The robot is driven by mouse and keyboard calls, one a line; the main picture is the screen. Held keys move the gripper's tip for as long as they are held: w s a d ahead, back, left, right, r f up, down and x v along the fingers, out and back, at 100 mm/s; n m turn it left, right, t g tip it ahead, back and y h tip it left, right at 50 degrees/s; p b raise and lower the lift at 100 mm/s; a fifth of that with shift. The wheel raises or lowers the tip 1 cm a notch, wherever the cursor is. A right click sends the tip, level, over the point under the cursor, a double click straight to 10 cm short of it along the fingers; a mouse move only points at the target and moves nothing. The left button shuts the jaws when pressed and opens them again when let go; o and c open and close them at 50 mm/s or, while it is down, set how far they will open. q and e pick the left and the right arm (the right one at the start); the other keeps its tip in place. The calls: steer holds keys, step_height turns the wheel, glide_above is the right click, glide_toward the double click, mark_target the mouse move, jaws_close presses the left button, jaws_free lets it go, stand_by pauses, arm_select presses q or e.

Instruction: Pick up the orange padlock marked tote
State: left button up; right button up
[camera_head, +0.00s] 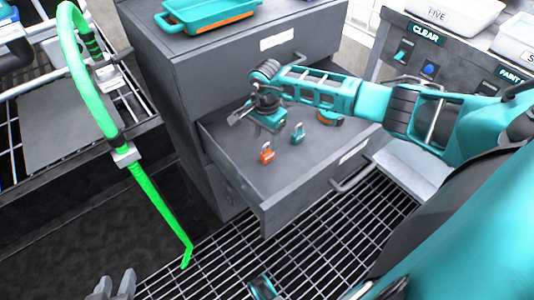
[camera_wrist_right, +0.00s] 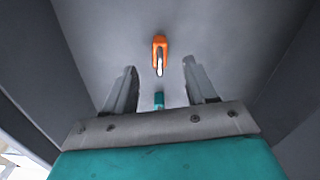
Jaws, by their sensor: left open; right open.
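A small orange padlock (camera_head: 266,155) with a grey shackle rests in the open drawer; any marking is too small to read. It also shows in the right wrist view (camera_wrist_right: 159,44), beyond my fingertips and roughly centred between them. A teal padlock (camera_head: 298,135) lies to its right in the head view. A teal piece (camera_wrist_right: 159,99) shows between the fingers in the wrist view. My right gripper (camera_head: 250,119) is open and empty above the drawer, behind the orange padlock in the head view. My left gripper (camera_head: 115,284) is open and empty at the bottom left, far from the drawer.
The grey drawer (camera_head: 292,199) has raised walls around the padlocks. Another orange and teal item (camera_head: 329,119) lies partly hidden beneath my right arm. A teal tray (camera_head: 208,14) sits on the cabinet top. A bright green pole (camera_head: 160,207) stands left of the cabinet.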

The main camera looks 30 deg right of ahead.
mark_target(264, 147)
steer(key=f, duration=0.2)
steer(key=f+b, duration=0.1)
steer(key=f, duration=0.2)
steer(key=shift+s+a+f, duration=0.1)
steer(key=shift+a+f, duration=0.2)
steer(key=shift+a, duration=0.05)
steer(key=shift+c, duration=0.2)
jaws_close()
